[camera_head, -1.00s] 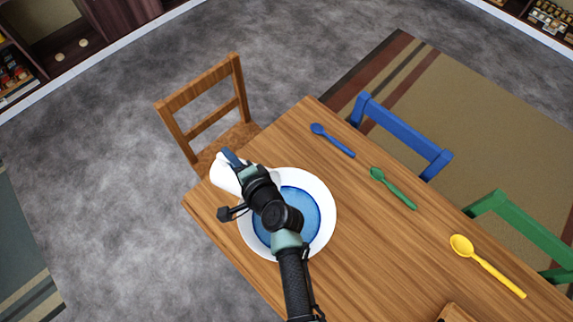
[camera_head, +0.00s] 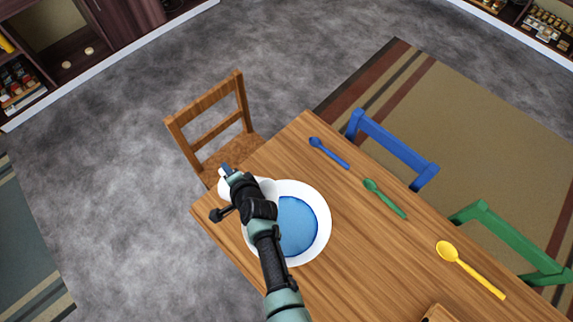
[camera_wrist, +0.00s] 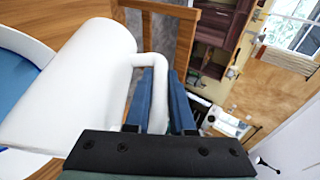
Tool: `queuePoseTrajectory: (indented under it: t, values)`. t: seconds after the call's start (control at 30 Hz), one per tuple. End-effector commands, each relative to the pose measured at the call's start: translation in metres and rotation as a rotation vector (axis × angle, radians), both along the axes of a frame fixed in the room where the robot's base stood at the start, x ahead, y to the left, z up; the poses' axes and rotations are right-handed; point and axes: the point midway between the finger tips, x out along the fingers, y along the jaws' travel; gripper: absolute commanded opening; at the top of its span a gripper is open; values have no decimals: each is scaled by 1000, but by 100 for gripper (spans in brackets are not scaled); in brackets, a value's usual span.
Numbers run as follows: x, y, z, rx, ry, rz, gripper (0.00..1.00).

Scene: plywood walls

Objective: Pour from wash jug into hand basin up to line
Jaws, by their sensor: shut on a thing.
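The white hand basin (camera_head: 319,240) stands on the wooden table and holds blue liquid (camera_head: 298,227). The white wash jug shows large in the wrist view (camera_wrist: 80,80), lying well over on its side with one end over the basin. In the head view my arm hides most of the jug. My gripper (camera_wrist: 157,85) is shut on the jug's handle, its blue fingers either side of it. In the head view my gripper (camera_head: 227,174) is above the basin's upper left rim. The fill line and any stream from the jug cannot be seen.
A blue spoon (camera_head: 329,153), a green spoon (camera_head: 385,198) and a yellow spoon (camera_head: 470,269) lie on the table (camera_head: 365,265) right of the basin. A wooden chair (camera_head: 213,125) stands at the table's far left end. Blue (camera_head: 393,147) and green (camera_head: 513,243) chairs line the right edge.

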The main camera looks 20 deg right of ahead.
Motion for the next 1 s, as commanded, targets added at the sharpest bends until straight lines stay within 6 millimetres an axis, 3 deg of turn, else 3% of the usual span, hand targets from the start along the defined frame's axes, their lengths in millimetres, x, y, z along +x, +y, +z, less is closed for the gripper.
queuePoseTrajectory:
  t: [1.0]
  values:
    - [22,15,9,-182,253,8,0]
